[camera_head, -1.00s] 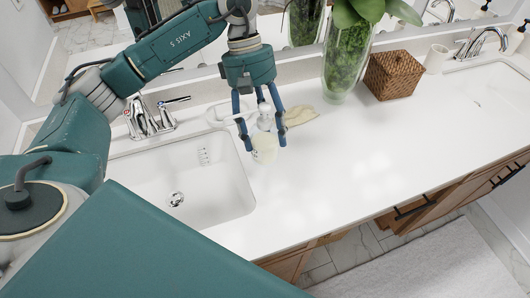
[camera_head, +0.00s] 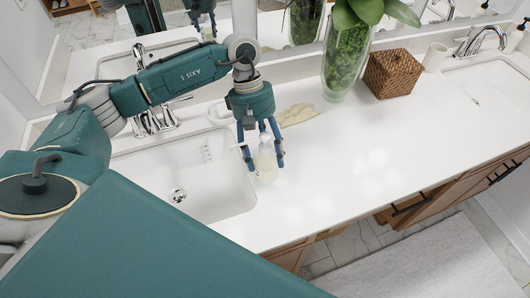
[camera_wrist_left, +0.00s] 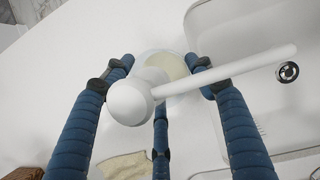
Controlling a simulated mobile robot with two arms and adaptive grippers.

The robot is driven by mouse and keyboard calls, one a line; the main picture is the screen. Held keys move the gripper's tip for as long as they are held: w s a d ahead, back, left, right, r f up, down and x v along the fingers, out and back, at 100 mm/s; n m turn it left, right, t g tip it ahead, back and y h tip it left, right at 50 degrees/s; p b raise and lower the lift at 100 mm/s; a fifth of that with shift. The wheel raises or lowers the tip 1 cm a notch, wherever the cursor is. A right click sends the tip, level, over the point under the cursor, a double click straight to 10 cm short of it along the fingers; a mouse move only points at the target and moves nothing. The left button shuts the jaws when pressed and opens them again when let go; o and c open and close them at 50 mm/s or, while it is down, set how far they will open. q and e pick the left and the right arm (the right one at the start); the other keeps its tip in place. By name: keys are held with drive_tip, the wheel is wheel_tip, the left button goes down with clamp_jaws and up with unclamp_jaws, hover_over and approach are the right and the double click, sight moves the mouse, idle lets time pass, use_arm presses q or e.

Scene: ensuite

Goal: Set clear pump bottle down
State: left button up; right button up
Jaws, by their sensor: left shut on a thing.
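The clear pump bottle (camera_head: 265,163) has a white pump head and pale contents. My left gripper (camera_head: 265,160) is shut on it, with its blue fingers around the bottle. The bottle is upright over the counter, just right of the left sink; I cannot tell whether its base touches the counter. In the left wrist view the white pump head (camera_wrist_left: 132,101) and its long spout cover much of the bottle, and the fingers (camera_wrist_left: 160,75) close in from the sides. The white counter (camera_head: 340,185) spreads out to the right. My right gripper is not in view.
The left sink (camera_head: 185,180) lies left of the bottle. A beige cloth (camera_head: 297,114) lies behind it. A glass vase with greenery (camera_head: 343,65) and a woven basket (camera_head: 392,74) stand at the back. The counter's middle and front are clear.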

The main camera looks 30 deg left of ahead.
use_arm(q)
drive_tip(key=o, duration=1.5)
drive_tip(key=shift+r, duration=0.15)
drive_tip(key=shift+w+a+r, duration=0.1)
drive_tip(key=shift+w+r, duration=0.05)
drive_tip(key=b+v, duration=0.3)
drive_tip(key=v, duration=0.8)
drive_tip(key=shift+r+b, duration=0.25)
drive_tip(key=shift+b, duration=0.15)
